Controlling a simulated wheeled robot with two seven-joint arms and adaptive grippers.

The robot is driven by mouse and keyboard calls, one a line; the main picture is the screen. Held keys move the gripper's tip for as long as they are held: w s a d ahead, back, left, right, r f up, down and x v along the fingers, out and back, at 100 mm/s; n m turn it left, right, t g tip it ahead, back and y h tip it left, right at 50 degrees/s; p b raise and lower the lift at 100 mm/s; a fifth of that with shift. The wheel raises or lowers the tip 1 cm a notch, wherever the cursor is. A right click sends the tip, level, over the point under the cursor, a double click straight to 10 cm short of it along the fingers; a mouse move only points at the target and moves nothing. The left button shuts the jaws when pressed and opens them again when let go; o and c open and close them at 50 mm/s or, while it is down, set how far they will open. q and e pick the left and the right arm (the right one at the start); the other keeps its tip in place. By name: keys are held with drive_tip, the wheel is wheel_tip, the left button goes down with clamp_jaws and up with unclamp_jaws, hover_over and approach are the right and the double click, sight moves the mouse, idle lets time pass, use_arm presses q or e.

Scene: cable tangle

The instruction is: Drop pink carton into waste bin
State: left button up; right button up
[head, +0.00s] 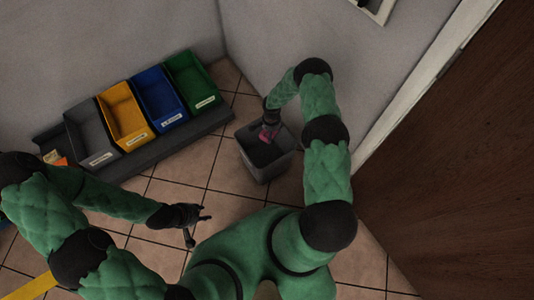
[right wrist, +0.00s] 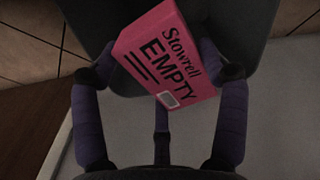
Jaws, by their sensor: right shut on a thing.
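The pink carton (head: 267,133) is at the mouth of the grey waste bin (head: 266,171). In the right wrist view the carton (right wrist: 163,52) is tilted, with "Stowrell EMPTY" printed on its face. My right gripper (right wrist: 160,72) is shut on it, with purple fingers on either side. The dark inside of the bin (right wrist: 240,65) shows behind the carton. I cannot tell whether the carton is below the rim. My left gripper (head: 203,222) is open and empty, over the tiled floor to the left of the bin.
A dark platform (head: 150,158) to the left of the bin holds a grey tub (head: 90,137), a yellow tub (head: 122,115), a blue tub (head: 160,98) and a green tub (head: 192,83). A wall (head: 285,40) stands close behind the bin. A brown wooden surface (head: 450,180) is at right.

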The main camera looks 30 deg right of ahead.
drive_tip(key=o, duration=0.8)
wheel_tip(320, 180, up, 12)
idle(0.4)
idle(0.4)
